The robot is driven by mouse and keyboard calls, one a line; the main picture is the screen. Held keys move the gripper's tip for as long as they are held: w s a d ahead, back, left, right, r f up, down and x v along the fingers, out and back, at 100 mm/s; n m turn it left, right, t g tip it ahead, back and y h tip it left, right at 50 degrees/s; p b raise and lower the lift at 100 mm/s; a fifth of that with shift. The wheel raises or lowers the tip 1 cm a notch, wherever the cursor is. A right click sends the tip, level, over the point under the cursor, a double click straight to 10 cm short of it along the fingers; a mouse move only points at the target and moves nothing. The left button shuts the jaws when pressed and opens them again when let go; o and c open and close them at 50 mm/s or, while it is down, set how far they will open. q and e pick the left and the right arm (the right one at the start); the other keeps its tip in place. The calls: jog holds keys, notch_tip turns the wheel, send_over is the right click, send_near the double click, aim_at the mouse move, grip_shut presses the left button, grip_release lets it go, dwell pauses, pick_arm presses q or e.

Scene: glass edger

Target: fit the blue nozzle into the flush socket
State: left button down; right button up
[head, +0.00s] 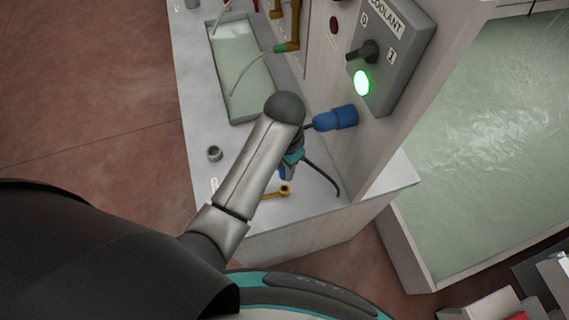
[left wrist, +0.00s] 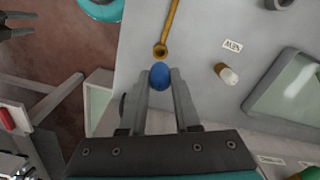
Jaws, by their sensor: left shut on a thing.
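My left gripper (head: 286,174) is shut on the blue nozzle (left wrist: 159,75), whose rounded blue end shows between the fingertips in the left wrist view. In the head view, the forearm and wrist cover much of the gripper, and only a little blue shows below it. The nozzle is over the bench near the brass ring-ended tool (left wrist: 160,50); I cannot tell its height. A grey ring-shaped fitting (head: 214,153) stands on the bench, left of the arm; I cannot tell whether it is the flush socket. My right gripper (left wrist: 32,24) appears open and empty at the left wrist view's upper left.
A larger blue fitting (head: 338,118) is at the wall beside my arm, under the coolant box (head: 390,50) with its green lamp. A liquid-filled tray (head: 222,75) lies farther back.

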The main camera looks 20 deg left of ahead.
pick_arm(q)
jog(key=shift+r+p, duration=0.25)
jog(key=shift+p, duration=0.45)
jog(key=shift+f+b, duration=1.15)
jog(key=shift+f, duration=2)
jog(key=shift+p, duration=0.5)
jog(key=shift+p, duration=0.4)
jog(key=shift+p, duration=0.4)
